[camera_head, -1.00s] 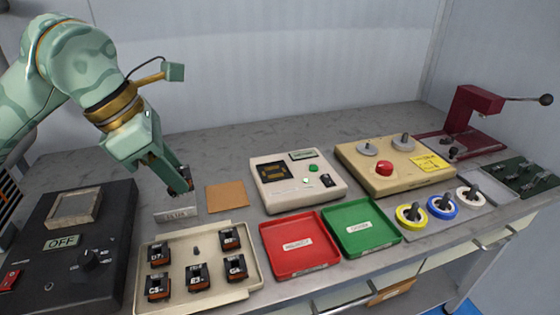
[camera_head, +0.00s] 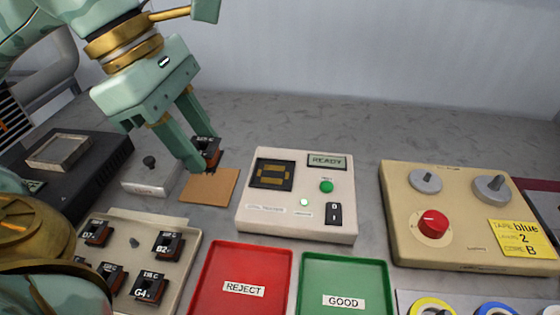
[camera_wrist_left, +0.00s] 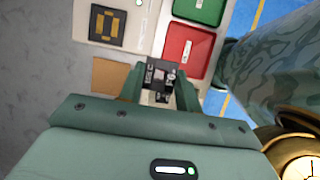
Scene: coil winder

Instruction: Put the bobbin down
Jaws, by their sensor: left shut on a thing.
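My left gripper (camera_head: 198,150) is shut on a dark bobbin (camera_head: 208,149) with an orange-brown lower part and white lettering. The bobbin is at the back right edge of the square brown pad (camera_head: 211,188), as seen in the head view. I cannot tell whether it touches the pad or the bench. In the left wrist view the bobbin (camera_wrist_left: 159,77) sits between the two green fingers, and the brown pad (camera_wrist_left: 109,76) shows to the left of them. My right gripper is in neither view.
A cream tester (camera_head: 298,225) reading READY stands right of the pad. A grey block (camera_head: 150,184) with a bare post is left of it. In front are a cream tray (camera_head: 148,220) of bobbins, the red REJECT tray (camera_head: 245,263) and green GOOD tray (camera_head: 345,273). A beige winder (camera_head: 455,255) stands right.

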